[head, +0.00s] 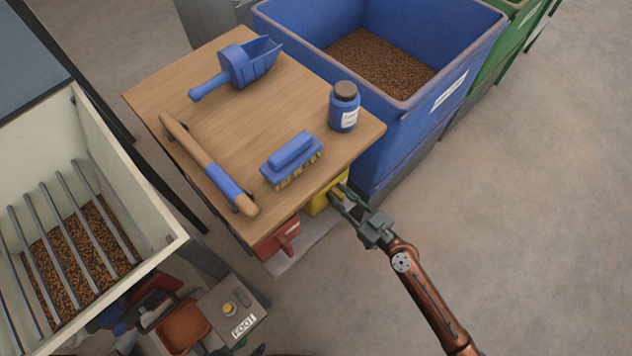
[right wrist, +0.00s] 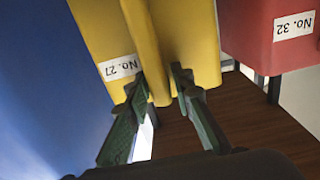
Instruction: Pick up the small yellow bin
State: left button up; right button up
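The small yellow bin (head: 324,201) sits under the right edge of the wooden table, which hides its upper part in the head view. In the right wrist view the yellow bin (right wrist: 198,45) fills the upper middle and bears a "No. 27" label. My right gripper (head: 343,192) is at the bin's outer side. In the right wrist view its fingers (right wrist: 160,85) are apart, one on each side of a narrow upright yellow part of the bin, with a gap visible. Only a sliver of what looks like my left arm shows at the bottom edge; its gripper is not clear.
A red bin (head: 277,240), labelled "No. 32" in the wrist view (right wrist: 290,30), stands beside the yellow one. A large blue bin (head: 425,125) stands behind. Floor at right is clear.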

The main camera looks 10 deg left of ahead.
grip_shut()
jog(key=shift+r, duration=0.15)
dwell(0.4)
